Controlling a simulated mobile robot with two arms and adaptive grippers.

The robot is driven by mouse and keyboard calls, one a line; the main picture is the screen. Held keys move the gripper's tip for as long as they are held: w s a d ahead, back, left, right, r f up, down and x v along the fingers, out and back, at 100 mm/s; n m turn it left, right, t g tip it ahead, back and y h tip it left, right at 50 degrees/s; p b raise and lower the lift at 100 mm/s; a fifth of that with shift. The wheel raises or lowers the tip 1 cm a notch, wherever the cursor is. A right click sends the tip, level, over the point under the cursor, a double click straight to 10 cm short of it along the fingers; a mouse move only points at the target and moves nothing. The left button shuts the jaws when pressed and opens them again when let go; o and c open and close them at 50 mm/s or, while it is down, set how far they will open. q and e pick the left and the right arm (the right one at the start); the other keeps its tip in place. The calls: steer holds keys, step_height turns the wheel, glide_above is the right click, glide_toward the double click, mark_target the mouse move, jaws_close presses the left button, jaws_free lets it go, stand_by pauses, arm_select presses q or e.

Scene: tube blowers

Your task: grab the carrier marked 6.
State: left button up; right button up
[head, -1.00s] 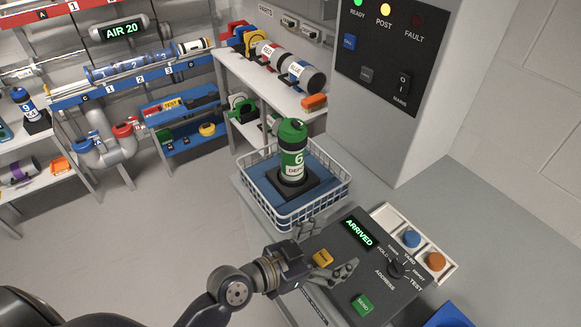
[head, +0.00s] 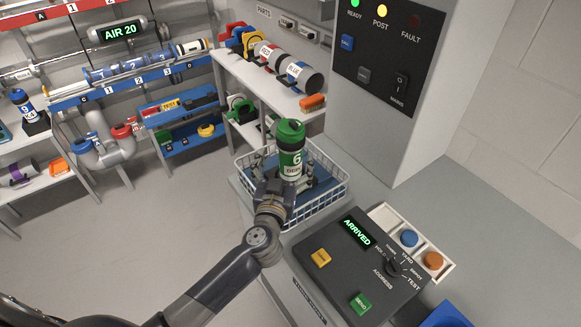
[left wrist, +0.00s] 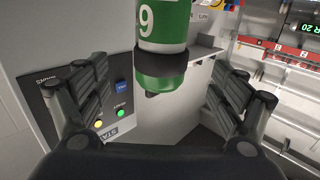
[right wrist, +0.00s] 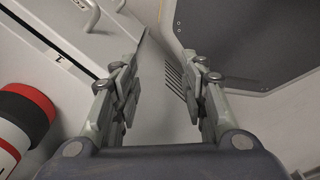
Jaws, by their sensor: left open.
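The carrier marked 6 (head: 290,158) is a green cylinder with a dark band and a white label. It stands upright in a white wire basket (head: 325,210) with a blue bottom. My left gripper (head: 284,184) is at the near side of the carrier, low beside its label, and hides its base. In the left wrist view the carrier (left wrist: 163,45) appears upside down between the spread fingers of my left gripper (left wrist: 165,88), with gaps on both sides. My right gripper (right wrist: 160,95) is open and empty in the right wrist view; the head view does not show it.
A shelf (head: 270,85) with red and blue-labelled cylinders is behind. A grey cabinet (head: 400,150) rises behind right. The floor at left is clear.

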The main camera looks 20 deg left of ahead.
mark_target(289, 149)
arm_select(q)
steer(key=w, duration=0.3)
steer(key=shift+w+a, duration=0.2)
steer(key=shift+w, duration=0.1)
steer(key=shift+w+a+r, duration=0.1)
steer(key=shift+w+a, duration=0.15)
steer(key=shift+w, duration=1.1)
steer(key=shift+w+a+r, duration=0.1)
steer(key=shift+w+a, duration=0.1)
steer(key=shift+w, duration=1.15)
steer(key=shift+s, duration=0.15)
steer(key=shift+c, duration=0.6)
steer(key=shift+r, duration=0.1)
steer(key=c, duration=1.6)
